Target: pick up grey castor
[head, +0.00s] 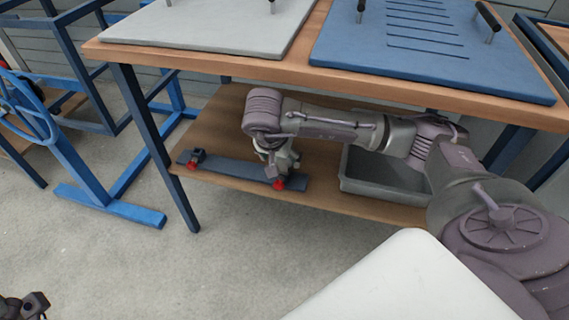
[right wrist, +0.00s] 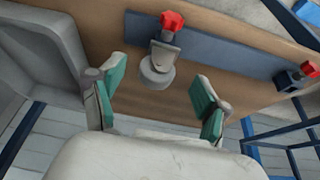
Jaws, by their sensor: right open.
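The grey castor (right wrist: 157,70), a round grey wheel under a metal bracket, shows in the right wrist view against the dark blue bar (right wrist: 225,48), just below a red knob (right wrist: 172,21). My right gripper (head: 278,162) is at the right end of this bar on the lower shelf. In the wrist view its two green-padded fingers stand apart, one on each side of the castor, with visible gaps to it. In the head view the gripper hides the castor. A dark part at the bottom left, seemingly my left gripper (head: 27,305), is mostly cut off.
A grey tray (head: 385,184) stands on the lower shelf (head: 222,128), right of the bar. The tabletop (head: 300,65) with a grey panel (head: 215,22) and a blue panel (head: 425,60) lies above my right arm. Blue frames stand at left; the floor in front is clear.

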